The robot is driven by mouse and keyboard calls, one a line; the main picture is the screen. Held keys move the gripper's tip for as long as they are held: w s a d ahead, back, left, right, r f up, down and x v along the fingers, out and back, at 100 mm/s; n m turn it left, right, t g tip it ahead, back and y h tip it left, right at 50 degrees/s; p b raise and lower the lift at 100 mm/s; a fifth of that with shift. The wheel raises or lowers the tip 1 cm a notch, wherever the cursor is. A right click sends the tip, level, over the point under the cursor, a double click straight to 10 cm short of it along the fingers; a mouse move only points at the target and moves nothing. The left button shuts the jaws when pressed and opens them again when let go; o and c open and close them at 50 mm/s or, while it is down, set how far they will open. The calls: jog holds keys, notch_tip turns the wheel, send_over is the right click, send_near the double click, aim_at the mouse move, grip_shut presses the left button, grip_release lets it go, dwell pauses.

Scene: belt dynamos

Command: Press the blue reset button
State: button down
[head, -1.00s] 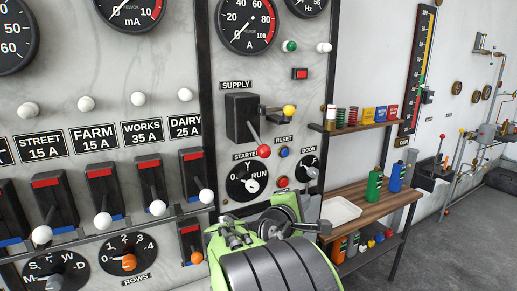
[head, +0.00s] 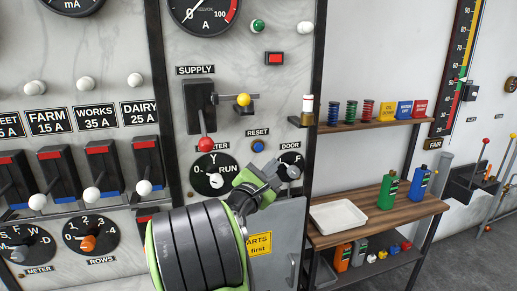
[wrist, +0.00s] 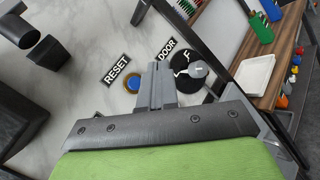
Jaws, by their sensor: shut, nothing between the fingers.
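The blue reset button (head: 258,146) sits on the pale marble panel under the RESET label (head: 257,132), left of the DOOR knob (head: 292,170). In the wrist view the button (wrist: 132,84) shows blue in a brass ring and is not covered. My gripper (wrist: 156,72) is shut and empty. In the wrist view its grey fingers lie just right of the button, between it and the DOOR knob. In the head view my gripper (head: 280,174) is below and right of the button, over the knob's lower left. I cannot tell its distance from the panel.
The starter dial (head: 213,175) is left. Wooden shelves with bottles and a white tray (head: 338,217) stand to the right.

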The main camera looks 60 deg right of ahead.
aim_at(258, 151)
jog(key=shift+w+d+p, duration=1.85)
jog(key=shift+w+d, duration=1.2)
jog(key=shift+w+d+p, duration=0.3)
jog(key=shift+p, duration=0.15)
jog(key=shift+w+d+p, duration=0.3)
jog(key=shift+w+p, duration=0.05)
jog(key=shift+p, duration=0.15)
jog(key=shift+s, duration=0.1)
dwell(0.4)
jog(key=shift+s+a+b, duration=0.5)
jog(key=shift+s+a, duration=0.05)
jog(key=shift+a, duration=0.05)
